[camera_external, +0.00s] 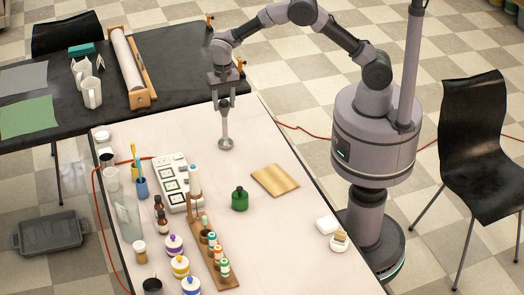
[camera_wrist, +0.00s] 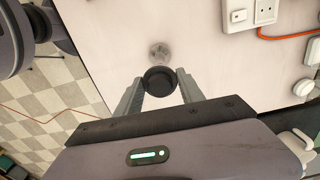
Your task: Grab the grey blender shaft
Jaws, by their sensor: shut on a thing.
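The grey blender shaft (camera_external: 225,128) stands upright at the far end of the white table, with its wide round foot at or just above the tabletop; I cannot tell which. My gripper (camera_external: 224,100) points down and is shut on the upper part of the shaft. In the wrist view, the shaft's dark round top (camera_wrist: 159,80) sits between the two fingers of my gripper (camera_wrist: 159,88). The shaft's pale grey foot (camera_wrist: 159,53) shows beyond it, over the white surface.
A white switch panel (camera_external: 172,182) and a wooden rack of small bottles (camera_external: 208,245) stand left. A black table (camera_external: 185,60) adjoins behind. Tabletop around the shaft is clear.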

